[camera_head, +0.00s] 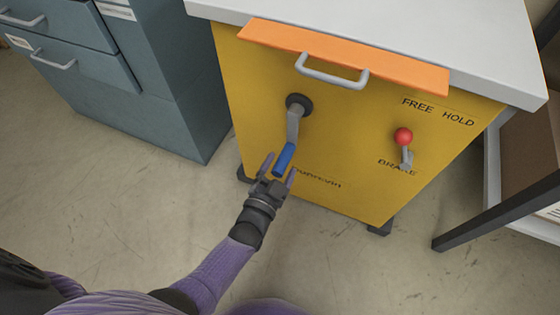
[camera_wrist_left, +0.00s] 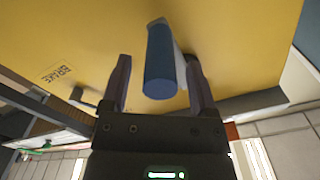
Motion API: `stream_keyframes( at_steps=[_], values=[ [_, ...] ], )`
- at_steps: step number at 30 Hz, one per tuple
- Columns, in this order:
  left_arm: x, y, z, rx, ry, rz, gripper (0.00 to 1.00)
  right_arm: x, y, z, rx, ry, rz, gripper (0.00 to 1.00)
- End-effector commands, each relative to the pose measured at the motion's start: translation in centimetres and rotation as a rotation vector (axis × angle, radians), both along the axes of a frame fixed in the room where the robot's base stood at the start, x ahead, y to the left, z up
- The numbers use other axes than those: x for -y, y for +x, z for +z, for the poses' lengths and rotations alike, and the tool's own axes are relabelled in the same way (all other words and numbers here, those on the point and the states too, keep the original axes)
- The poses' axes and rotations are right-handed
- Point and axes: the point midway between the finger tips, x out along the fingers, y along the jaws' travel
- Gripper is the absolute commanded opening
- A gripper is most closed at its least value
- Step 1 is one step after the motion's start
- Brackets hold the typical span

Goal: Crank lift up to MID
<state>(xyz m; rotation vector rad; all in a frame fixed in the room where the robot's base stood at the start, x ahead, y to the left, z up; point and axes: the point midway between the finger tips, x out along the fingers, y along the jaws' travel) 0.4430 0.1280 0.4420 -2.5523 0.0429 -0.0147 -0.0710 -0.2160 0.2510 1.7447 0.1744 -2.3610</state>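The yellow lift cabinet (camera_head: 345,150) stands ahead with a grey crank arm (camera_head: 293,125) hanging down from a dark hub (camera_head: 298,104). The blue crank handle (camera_head: 284,158) is at the arm's lower end. My left gripper (camera_head: 278,168) is open, its fingers on either side of the handle's lower end. In the left wrist view the blue handle (camera_wrist_left: 160,75) lies between the two spread fingers (camera_wrist_left: 160,88), with visible gaps. A brake lever with a red knob (camera_head: 403,136) is at the right, by the words FREE, HOLD and BRAKE. No MID mark is readable. My right gripper is out of view.
An orange panel (camera_head: 345,57) with a grey bar handle (camera_head: 331,74) is above the crank, under a white top (camera_head: 400,30). Blue-grey drawers (camera_head: 130,80) stand at left. A dark-framed rack (camera_head: 500,205) is at right. The floor in front is clear.

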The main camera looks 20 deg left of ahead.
Motion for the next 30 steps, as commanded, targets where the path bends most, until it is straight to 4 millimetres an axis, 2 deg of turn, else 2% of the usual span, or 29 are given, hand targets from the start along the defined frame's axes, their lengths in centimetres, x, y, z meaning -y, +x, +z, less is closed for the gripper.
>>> stream_keyframes(
  at_steps=[1, 9, 11, 30],
  values=[
    [-0.01, -0.01, -0.02, 0.000, 0.000, 0.000, 0.67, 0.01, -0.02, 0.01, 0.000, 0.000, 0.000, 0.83],
    [-0.02, -0.03, -0.03, -0.001, 0.000, 0.000, 0.10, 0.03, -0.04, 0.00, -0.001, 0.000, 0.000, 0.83],
    [-0.03, -0.03, -0.04, -0.001, 0.000, 0.000, 0.00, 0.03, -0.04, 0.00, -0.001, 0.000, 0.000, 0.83],
    [-0.01, -0.08, -0.10, -0.003, 0.000, -0.001, 0.00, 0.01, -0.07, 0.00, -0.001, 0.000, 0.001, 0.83]
  ],
)
